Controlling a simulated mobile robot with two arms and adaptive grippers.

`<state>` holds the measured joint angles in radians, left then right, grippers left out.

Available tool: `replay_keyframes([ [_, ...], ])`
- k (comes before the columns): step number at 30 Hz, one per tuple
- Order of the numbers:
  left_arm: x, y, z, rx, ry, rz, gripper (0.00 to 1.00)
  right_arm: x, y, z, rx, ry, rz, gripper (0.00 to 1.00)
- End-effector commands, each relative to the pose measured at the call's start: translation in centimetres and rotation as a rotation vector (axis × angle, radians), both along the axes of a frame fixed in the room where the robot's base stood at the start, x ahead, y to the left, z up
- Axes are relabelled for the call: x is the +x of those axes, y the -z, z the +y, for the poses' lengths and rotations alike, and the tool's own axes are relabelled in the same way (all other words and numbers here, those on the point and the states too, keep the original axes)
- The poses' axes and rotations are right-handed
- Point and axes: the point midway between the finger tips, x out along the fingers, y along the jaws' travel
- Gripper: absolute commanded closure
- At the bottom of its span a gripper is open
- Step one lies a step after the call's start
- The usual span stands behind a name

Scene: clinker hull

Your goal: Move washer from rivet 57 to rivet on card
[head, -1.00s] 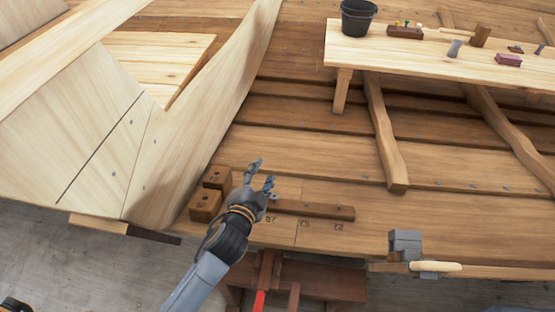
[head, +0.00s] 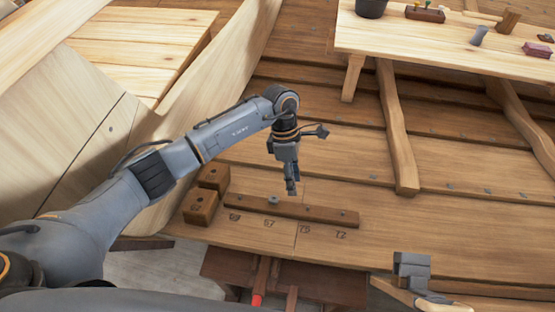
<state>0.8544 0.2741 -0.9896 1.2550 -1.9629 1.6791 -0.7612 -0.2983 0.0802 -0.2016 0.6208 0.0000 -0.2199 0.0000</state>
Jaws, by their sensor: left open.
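A small grey piece that looks like the washer (head: 273,199) sits on the dark wooden strip (head: 318,214), above the handwritten mark 57 (head: 268,223). At this size I cannot make out the rivet under it. My left gripper (head: 291,188) points down just right of the washer, over the strip. It is open, with nothing visible between its fingers; I cannot tell whether it touches the strip. I cannot make out a card. My right gripper is not in view.
Two wooden blocks (head: 200,207) stand at the strip's left end. A grey-headed tool with a wooden handle (head: 411,266) lies at the lower right. A plank bench (head: 430,48) at the upper right holds a black bucket (head: 370,8) and small items. Curved ribs cross the hull planks.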

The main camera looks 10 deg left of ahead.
Motion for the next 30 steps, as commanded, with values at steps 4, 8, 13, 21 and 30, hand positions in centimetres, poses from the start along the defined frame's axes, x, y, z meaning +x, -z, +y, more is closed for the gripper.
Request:
replay_keyframes([
  [4, 1.0, -0.6, 4.2, 0.168, 0.048, 0.001, 0.57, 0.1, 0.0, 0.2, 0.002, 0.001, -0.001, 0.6],
  [8, 1.1, -0.6, 5.2, 0.209, 0.058, 0.005, 0.57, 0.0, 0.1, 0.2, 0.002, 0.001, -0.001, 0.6],
  [13, 0.7, 0.7, 5.1, 0.207, 0.058, 0.007, 0.57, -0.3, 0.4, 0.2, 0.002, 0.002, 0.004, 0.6],
  [21, -0.3, 3.8, 5.0, 0.204, 0.058, 0.008, 0.57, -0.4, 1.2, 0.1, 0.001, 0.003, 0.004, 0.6],
  [30, -1.2, 6.9, 5.0, 0.205, 0.058, 0.005, 0.57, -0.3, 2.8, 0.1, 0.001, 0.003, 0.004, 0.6],
])
